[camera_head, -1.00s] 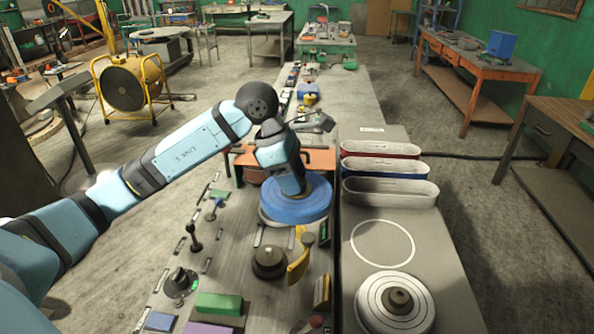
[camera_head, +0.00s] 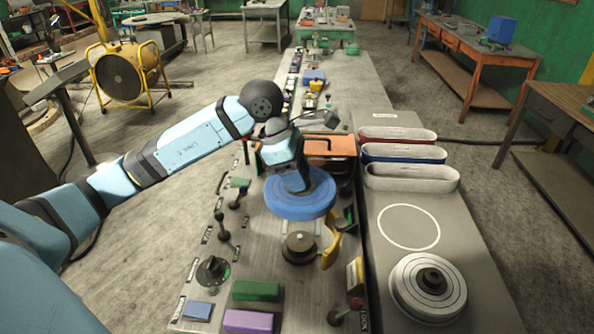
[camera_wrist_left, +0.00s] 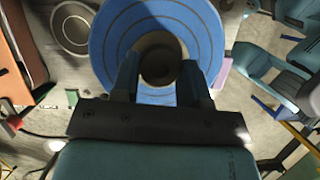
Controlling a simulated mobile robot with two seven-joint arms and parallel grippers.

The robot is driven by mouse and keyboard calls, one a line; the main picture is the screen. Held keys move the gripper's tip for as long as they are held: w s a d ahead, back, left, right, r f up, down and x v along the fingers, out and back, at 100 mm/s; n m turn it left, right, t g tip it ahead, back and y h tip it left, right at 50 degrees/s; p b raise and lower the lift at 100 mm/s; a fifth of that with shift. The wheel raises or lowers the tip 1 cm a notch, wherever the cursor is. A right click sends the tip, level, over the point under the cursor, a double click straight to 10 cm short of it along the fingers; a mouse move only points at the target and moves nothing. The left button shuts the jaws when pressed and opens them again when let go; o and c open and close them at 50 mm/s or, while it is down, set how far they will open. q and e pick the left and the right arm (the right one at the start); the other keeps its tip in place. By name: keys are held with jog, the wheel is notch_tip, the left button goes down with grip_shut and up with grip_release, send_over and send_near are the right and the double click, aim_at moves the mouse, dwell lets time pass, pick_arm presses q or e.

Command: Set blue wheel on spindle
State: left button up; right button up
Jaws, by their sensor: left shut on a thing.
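The blue wheel (camera_head: 312,205) is a thick disc with a dark hub. My left gripper (camera_head: 301,190) is shut on that hub from above and holds the wheel over the bench. In the left wrist view the fingers (camera_wrist_left: 160,80) stand on both sides of the hub, and the ringed blue face of the wheel (camera_wrist_left: 110,45) surrounds it. The spindle (camera_head: 299,246), a round dark-topped metal hub on a base, stands on the bench just nearer than the wheel and apart from it. The gap in height below the wheel is hard to judge. My right gripper is out of view.
A yellow lever (camera_head: 332,250) stands right beside the spindle. An orange case (camera_head: 330,146) lies behind the wheel. A grey wheel (camera_head: 428,285), an empty white circle (camera_head: 408,226) and belts (camera_head: 411,178) are on the right bench. Coloured blocks (camera_head: 256,290) lie in front.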

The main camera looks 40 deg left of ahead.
pick_arm(q)
jog(key=shift+f, duration=0.55)
jog(key=shift+f+b, duration=0.8)
jog(key=shift+f, duration=0.4)
jog(key=shift+f+b, duration=0.85)
jog(key=shift+f, duration=0.9)
notch_tip(320, 180, down, 5)
jog(key=b, duration=0.5)
jog(key=shift+f, duration=0.2)
jog(key=shift+f+b, duration=0.75)
jog(key=shift+f, duration=0.05)
jog(key=shift+f+b, duration=0.15)
jog(key=shift+b, duration=0.25)
